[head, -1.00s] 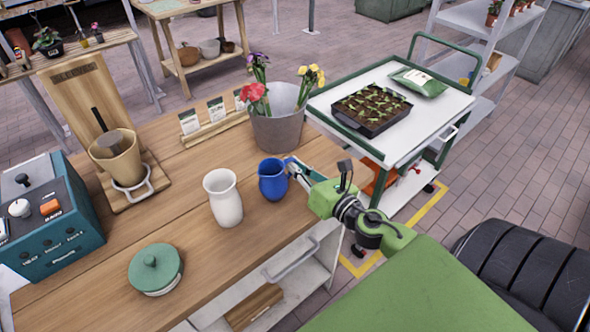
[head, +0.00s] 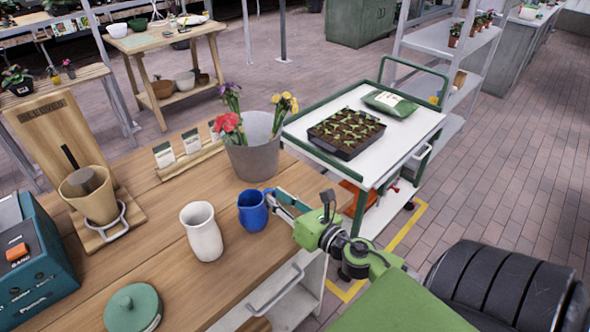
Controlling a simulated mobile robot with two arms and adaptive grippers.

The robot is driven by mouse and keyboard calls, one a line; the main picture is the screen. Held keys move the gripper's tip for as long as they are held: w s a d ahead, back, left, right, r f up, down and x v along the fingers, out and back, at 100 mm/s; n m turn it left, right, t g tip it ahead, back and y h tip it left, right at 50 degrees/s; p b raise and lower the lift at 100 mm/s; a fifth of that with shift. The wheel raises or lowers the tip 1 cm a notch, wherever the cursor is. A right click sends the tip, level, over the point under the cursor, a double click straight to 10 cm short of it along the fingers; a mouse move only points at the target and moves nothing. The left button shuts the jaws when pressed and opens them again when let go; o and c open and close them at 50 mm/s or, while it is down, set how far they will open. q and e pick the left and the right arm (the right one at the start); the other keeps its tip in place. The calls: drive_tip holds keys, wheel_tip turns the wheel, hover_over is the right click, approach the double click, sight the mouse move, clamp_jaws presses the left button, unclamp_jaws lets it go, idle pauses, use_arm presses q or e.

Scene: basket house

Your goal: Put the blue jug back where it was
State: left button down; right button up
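The blue jug (head: 252,211) stands upright on the wooden bench (head: 180,285), just right of a white pitcher (head: 202,232) and in front of the grey flower bucket (head: 254,158). My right gripper (head: 276,201) reaches in from the right, with its fingertips at the jug's right side, by the handle. The fingers and handle overlap in the view, so I cannot tell whether they grip it. My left gripper is not in view.
A white-topped trolley (head: 400,115) with a seedling tray (head: 345,133) stands right of the bench.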

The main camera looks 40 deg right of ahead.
drive_tip(key=s+b, duration=0.2)
drive_tip(key=s, duration=0.2)
drive_tip(key=s+b, duration=0.2)
drive_tip(key=s, duration=0.3)
drive_tip(key=shift+s+d+r, duration=0.2)
drive_tip(key=shift+s, duration=0.05)
drive_tip(key=shift+s+r, duration=0.25)
drive_tip(key=shift+s, duration=0.4)
